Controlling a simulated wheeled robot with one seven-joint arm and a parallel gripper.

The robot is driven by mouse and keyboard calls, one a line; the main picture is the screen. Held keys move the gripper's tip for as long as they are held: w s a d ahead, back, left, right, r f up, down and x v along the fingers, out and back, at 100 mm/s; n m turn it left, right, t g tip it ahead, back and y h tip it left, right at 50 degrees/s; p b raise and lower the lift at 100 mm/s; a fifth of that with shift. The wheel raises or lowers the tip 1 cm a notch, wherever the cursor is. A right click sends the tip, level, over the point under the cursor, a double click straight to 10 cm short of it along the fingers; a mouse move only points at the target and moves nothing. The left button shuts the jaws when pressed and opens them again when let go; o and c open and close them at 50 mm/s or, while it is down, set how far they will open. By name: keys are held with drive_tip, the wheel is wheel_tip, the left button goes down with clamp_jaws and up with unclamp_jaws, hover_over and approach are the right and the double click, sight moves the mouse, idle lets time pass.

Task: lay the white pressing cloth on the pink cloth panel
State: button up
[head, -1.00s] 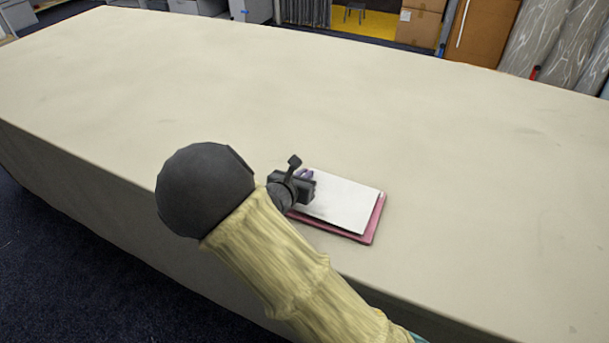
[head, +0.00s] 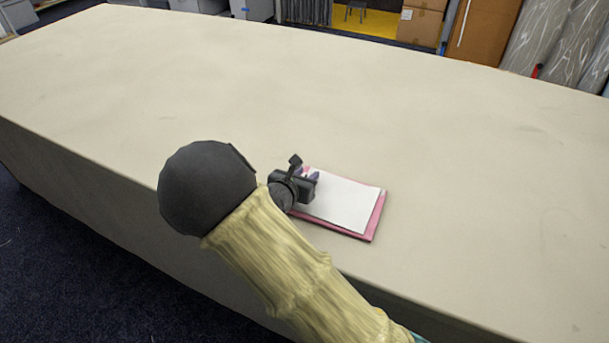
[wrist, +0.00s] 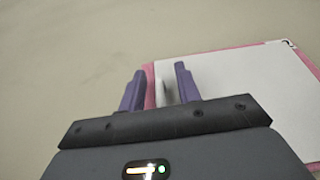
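The white pressing cloth (head: 345,204) lies flat on top of the pink cloth panel (head: 375,222), with pink showing along its right and front edges and at the far left corner. In the wrist view the white cloth (wrist: 245,85) covers most of the panel, and a pink strip (wrist: 149,88) shows at its left. My gripper (head: 309,176) is at the left end of the cloths. In the wrist view its two purple fingers (wrist: 160,88) stand apart, with the cloth's left edge between and below them. Nothing is seen pinched.
The long beige table (head: 480,170) is clear all around the cloths. Its front edge runs close below them. Cardboard boxes (head: 420,22) and rolls of patterned cloth (head: 560,35) stand beyond the table's far side.

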drive_tip(key=shift+s, duration=0.1)
drive_tip(key=v, duration=1.7)
drive_tip(key=shift+p, duration=0.4)
drive_tip(key=shift+s+r, duration=0.1)
drive_tip(key=s+d+m+g+p, duration=0.2)
drive_tip(key=d+m+g, duration=0.3)
drive_tip(key=d+m, duration=0.25)
drive_tip(key=s+d+m+g+p, duration=0.2)
drive_tip(key=d+m+g, duration=0.3)
drive_tip(key=d+m, duration=0.3)
drive_tip(key=s+d+r+m+y+p, duration=0.2)
drive_tip(key=d+r+m+y+p, duration=0.2)
drive_tip(key=m, duration=1.2)
drive_tip(key=d+r+y, duration=0.1)
drive_tip(key=d+r, duration=0.2)
drive_tip(key=d, duration=0.2)
drive_tip(key=shift+s+y, duration=0.25)
drive_tip(key=shift+y, duration=0.05)
